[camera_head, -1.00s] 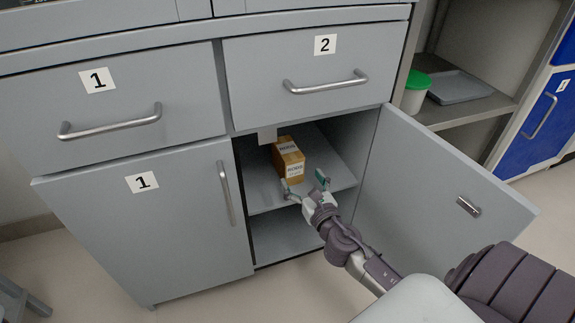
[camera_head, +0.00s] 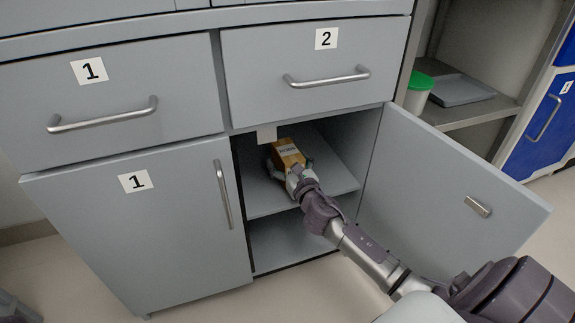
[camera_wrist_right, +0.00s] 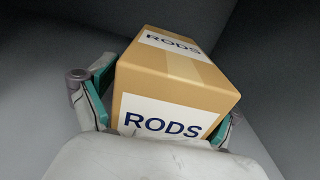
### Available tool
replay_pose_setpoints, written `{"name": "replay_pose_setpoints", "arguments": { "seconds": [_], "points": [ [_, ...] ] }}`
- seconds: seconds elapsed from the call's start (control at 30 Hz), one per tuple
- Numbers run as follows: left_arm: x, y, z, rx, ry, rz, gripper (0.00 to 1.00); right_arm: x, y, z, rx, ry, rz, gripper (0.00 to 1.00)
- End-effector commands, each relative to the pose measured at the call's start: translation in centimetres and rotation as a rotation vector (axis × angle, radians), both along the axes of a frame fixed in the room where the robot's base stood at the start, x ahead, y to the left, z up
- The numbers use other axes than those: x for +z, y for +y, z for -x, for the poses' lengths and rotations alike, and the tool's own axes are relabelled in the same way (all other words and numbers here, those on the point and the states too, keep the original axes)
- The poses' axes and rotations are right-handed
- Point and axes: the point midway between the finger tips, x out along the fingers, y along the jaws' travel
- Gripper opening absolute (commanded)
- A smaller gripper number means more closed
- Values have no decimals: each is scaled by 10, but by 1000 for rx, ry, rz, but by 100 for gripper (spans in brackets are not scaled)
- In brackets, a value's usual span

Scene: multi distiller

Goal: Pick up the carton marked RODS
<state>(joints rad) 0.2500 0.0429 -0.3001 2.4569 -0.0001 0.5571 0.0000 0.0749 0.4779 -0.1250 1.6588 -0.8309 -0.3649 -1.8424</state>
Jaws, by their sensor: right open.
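The RODS carton (camera_head: 287,150) is a brown box with white labels, standing on the upper shelf inside the open lower cabinet. In the right wrist view the carton (camera_wrist_right: 175,85) fills the middle, with RODS readable on its top and front. My right gripper (camera_head: 289,171) reaches into the cabinet at the carton. In the wrist view its teal-padded fingers (camera_wrist_right: 165,112) are open, one on each side of the carton; whether they touch it I cannot tell. The carton's lower front is hidden by the gripper. My left gripper is not in view.
The cabinet door (camera_head: 435,185) stands open to the right of my right arm. The shelf (camera_head: 335,178) has bare room right of the carton. Drawer 2 (camera_head: 300,75) is shut above the opening. A green-lidded tub (camera_head: 418,92) and grey tray (camera_head: 462,88) sit on a separate shelf.

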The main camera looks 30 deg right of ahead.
Motion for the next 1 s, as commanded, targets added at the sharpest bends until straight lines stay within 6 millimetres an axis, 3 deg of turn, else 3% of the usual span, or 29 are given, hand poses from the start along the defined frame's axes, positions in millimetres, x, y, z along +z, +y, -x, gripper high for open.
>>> {"name": "replay_pose_setpoints", "arguments": {
  "seconds": [0.07,0.43,1.0],
  "points": [
    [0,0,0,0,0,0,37,0,0,0,0,0,0,85],
    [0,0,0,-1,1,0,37,0,0,0,0,0,0,24],
    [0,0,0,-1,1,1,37,2,0,0,0,-2,0,20]
  ]
}}
